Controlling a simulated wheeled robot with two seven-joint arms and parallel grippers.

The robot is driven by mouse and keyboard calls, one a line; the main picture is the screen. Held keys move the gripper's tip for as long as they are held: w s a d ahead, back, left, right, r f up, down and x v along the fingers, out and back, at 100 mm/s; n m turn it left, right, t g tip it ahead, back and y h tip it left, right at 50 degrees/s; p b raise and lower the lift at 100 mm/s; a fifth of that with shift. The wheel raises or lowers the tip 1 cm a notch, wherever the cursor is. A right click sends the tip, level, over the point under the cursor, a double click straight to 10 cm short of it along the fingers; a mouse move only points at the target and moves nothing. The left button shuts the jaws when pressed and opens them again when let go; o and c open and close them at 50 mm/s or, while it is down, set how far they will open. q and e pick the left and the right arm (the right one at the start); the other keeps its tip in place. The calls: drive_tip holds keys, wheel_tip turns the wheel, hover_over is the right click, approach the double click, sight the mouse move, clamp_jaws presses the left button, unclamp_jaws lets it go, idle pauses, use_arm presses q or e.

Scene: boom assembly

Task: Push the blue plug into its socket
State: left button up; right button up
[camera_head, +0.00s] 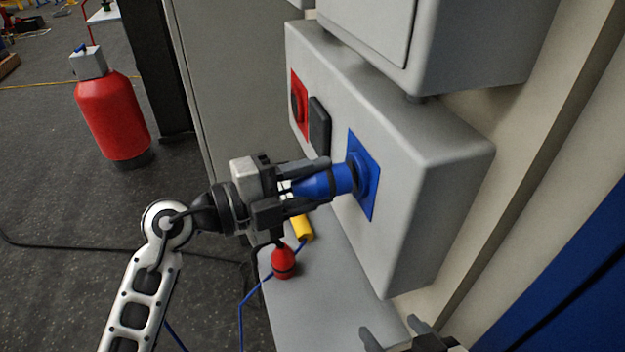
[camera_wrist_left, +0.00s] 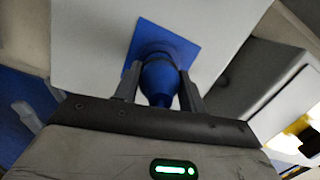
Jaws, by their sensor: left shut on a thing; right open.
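My left gripper (camera_head: 296,190) is shut on the blue plug (camera_head: 325,184) and holds it roughly level. The front end of the plug is at the blue socket (camera_head: 366,176) on the face of the grey box, and the two look in line. I cannot tell how deep the plug sits. In the left wrist view the plug (camera_wrist_left: 160,80) is between the fingers, with its front against the round collar of the blue socket plate (camera_wrist_left: 185,48). My right gripper (camera_head: 398,331) is open and empty at the bottom edge of the head view.
The grey box (camera_head: 420,170) also carries a red socket (camera_head: 299,104) and a black cover (camera_head: 319,125). A red plug (camera_head: 284,262) and a yellow piece (camera_head: 302,228) lie on the grey ledge (camera_head: 330,310) below. A blue cable hangs nearby. A red cylinder (camera_head: 112,115) stands on the floor.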

use_arm(q)
drive_tip(key=shift+r, duration=0.1)
idle(0.5)
drive_tip(key=shift+p, duration=0.55)
idle(0.4)
drive_tip(key=shift+p, duration=0.5)
drive_tip(key=shift+w+d, duration=0.15)
drive_tip(key=shift+d, duration=0.25)
idle(0.3)
drive_tip(key=o, duration=1.3)
